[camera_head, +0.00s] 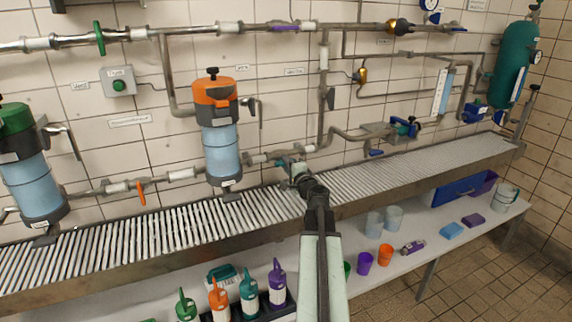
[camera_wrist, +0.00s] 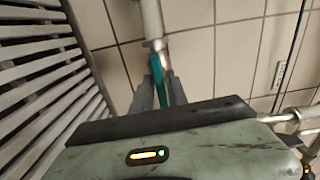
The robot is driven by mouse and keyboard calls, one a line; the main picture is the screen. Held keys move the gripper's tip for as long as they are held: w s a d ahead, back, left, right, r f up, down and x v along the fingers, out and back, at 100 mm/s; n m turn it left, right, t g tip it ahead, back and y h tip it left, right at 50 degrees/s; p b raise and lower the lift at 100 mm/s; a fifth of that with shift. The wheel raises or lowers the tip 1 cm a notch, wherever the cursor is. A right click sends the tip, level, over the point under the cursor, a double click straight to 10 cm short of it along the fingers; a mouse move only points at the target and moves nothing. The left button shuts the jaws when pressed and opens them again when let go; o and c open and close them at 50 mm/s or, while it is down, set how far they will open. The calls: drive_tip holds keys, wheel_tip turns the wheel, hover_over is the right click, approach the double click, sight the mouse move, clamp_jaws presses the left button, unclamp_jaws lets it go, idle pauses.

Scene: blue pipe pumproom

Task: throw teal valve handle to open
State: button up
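The teal valve handle (camera_wrist: 159,72) shows in the wrist view as a narrow teal bar at the end of a pale metal pipe. It lies between the two dark fingers of my gripper (camera_wrist: 160,92). I cannot tell whether both fingers touch it. In the head view, my gripper (camera_head: 299,172) is at the wall pipe just above the slatted shelf. A small teal part (camera_head: 283,161) shows beside it; the gripper hides most of that valve.
The slatted metal shelf (camera_head: 150,225) runs along the tiled wall below the pipe. An orange-topped filter housing (camera_head: 220,140) stands left of my gripper. An orange handle (camera_head: 141,192) is further left on the pipe. Bottles (camera_head: 248,290) and cups (camera_head: 365,262) stand on the lower shelf.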

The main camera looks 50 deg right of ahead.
drive_tip(key=shift+o, duration=0.5)
drive_tip(key=v, duration=0.8)
